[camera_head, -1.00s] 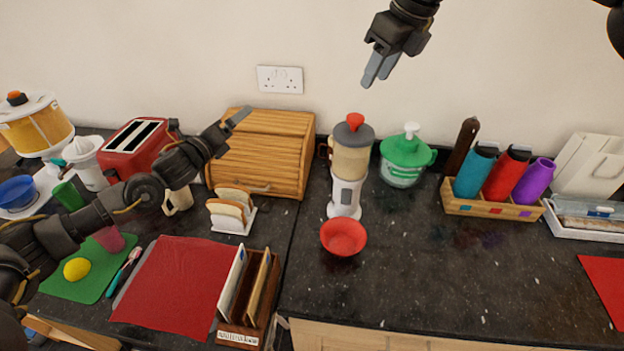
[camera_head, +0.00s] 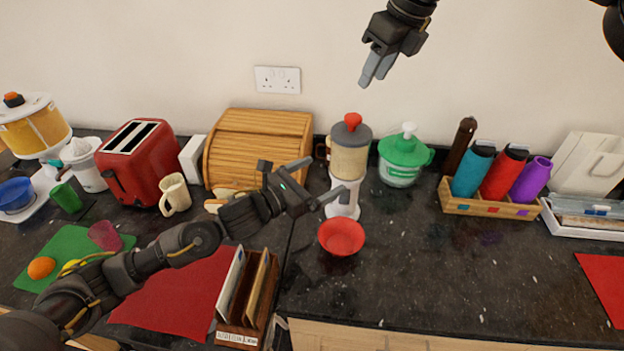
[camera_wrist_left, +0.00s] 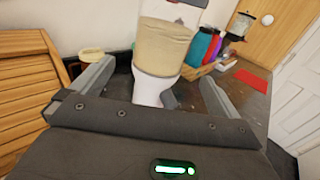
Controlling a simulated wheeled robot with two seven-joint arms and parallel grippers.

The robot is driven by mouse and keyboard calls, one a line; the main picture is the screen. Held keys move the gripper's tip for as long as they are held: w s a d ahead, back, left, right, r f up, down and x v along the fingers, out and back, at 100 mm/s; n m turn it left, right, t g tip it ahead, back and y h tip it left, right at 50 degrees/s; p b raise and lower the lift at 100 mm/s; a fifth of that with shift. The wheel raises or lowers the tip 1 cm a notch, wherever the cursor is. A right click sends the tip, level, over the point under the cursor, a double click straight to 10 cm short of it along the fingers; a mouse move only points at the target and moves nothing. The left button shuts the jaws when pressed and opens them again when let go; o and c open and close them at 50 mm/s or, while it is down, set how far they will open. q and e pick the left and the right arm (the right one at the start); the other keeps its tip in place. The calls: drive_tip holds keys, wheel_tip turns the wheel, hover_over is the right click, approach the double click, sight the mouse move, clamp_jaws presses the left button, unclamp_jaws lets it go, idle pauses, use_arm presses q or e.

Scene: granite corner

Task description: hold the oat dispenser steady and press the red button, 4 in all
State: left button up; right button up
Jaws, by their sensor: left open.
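The oat dispenser (camera_head: 349,162) stands upright near the wall, with a grey lid, a clear hopper of oats and a white base. The red button (camera_head: 353,119) appears to be the red knob on its top. A red bowl (camera_head: 341,237) sits in front of the base. My left gripper (camera_head: 328,176) is open, just left of the dispenser at base height. In the left wrist view the dispenser (camera_wrist_left: 162,48) shows beyond and between the spread fingers, apparently not gripped. My right gripper (camera_head: 377,68) hangs empty, above and slightly right of the dispenser, its fingers close together.
A wooden bread bin (camera_head: 258,150) stands left of the dispenser, a green pump container (camera_head: 402,160) right of it. A bottle rack (camera_head: 490,207) is further right. My left arm passes over a letter rack (camera_head: 243,310) and red mat (camera_head: 170,303).

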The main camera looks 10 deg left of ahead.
sight(348, 162)
use_arm(q)
drive_tip(key=x, duration=0.9)
drive_tip(key=shift+w+d, duration=0.15)
drive_tip(key=c, duration=1.3)
drive_tip(key=shift+c, duration=0.3)
use_arm(e)
clamp_jaws()
use_arm(q)
drive_tip(key=shift+f, duration=0.1)
use_arm(e)
drive_tip(key=shift+f, duration=0.1)
